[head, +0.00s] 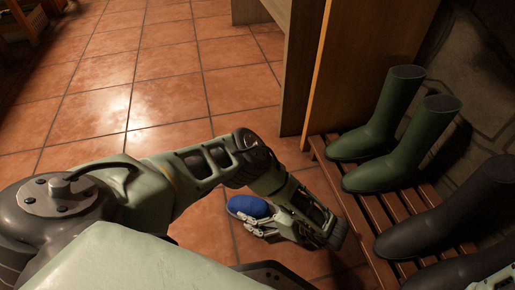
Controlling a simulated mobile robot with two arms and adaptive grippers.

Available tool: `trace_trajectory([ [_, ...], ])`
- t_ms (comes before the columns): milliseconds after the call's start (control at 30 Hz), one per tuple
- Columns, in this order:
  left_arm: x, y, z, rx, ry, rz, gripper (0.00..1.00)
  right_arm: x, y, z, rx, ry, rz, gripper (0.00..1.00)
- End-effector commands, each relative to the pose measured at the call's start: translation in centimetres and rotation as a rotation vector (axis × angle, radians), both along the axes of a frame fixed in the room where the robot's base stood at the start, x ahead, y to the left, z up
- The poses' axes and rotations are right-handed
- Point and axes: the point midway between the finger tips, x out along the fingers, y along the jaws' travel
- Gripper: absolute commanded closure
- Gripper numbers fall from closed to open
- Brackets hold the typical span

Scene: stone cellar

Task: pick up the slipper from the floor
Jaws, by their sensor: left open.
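The slipper (248,206) is blue and lies on the terracotta tile floor, low in the middle of the head view. My left arm comes in from the left and bends down beside it. My left gripper (252,222) is open, with its fingers right at the near side of the slipper. The fingers cover part of the slipper's lower edge. I cannot tell whether they touch it. My right gripper is not in view.
A slatted wooden rack (375,208) stands to the right, close to my left wrist. It holds green boots (385,125) and dark boots (455,215). A wooden cabinet panel (355,60) rises behind it. Open tile floor (170,60) lies at the upper left.

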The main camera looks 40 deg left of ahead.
Motion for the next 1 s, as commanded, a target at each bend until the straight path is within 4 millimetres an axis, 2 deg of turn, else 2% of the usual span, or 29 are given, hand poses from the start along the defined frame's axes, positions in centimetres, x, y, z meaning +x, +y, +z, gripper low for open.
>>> trace_trajectory([
  [167,0.02,-0.02,0.12,0.000,0.000,0.000,0.08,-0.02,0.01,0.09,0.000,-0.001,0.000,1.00],
  [867,0.02,-0.03,0.08,0.000,0.000,0.000,0.70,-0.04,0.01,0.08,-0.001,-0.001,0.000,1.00],
  [1000,0.03,-0.02,0.10,0.001,-0.001,-0.001,0.72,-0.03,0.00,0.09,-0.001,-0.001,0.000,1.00],
])
